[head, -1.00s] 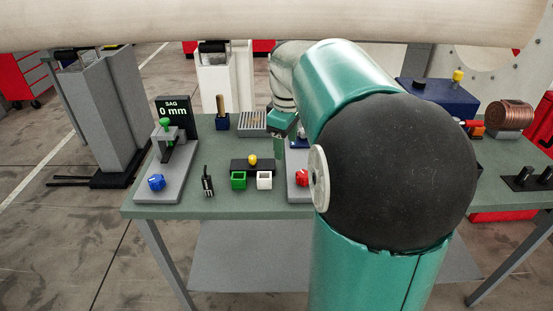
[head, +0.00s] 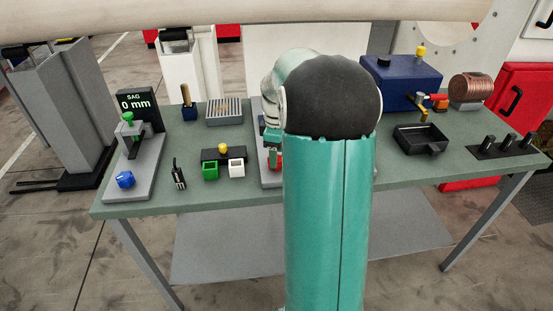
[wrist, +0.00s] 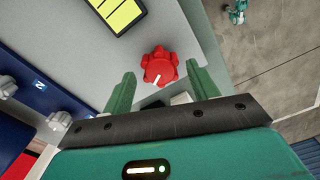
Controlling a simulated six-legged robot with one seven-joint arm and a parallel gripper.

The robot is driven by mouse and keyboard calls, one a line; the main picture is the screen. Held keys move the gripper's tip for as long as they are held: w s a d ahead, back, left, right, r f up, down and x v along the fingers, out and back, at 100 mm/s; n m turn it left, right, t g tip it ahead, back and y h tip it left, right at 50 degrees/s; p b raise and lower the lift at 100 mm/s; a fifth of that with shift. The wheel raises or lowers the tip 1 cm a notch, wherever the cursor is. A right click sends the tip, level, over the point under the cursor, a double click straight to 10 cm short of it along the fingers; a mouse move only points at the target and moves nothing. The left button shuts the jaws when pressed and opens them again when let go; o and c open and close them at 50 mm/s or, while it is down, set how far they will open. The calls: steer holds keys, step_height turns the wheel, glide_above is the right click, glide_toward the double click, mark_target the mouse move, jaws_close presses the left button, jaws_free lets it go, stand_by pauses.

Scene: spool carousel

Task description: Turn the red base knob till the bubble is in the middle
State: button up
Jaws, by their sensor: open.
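The red base knob (wrist: 160,66) is lobed, with a white pointer line, and sits on a grey plate (wrist: 172,22) in the wrist view. My gripper (wrist: 159,72) is open, with one green finger on each side of the knob and a visible gap to both. A yellow level window (wrist: 117,12) with dark lines shows at the top edge, partly cut off; I cannot make out a bubble. In the head view a bit of the red knob (head: 275,161) shows beside my arm, which hides most of the plate and the gripper.
On the bench (head: 215,198), a blue knob (head: 125,180) sits on another grey base by the SAG display (head: 134,107), reading 0 mm. A black tray (head: 420,140) lies to the right.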

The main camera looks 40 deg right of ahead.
steer(key=shift+f, duration=1.5)
steer(key=c, duration=1)
steer(key=shift+m, duration=0.3)
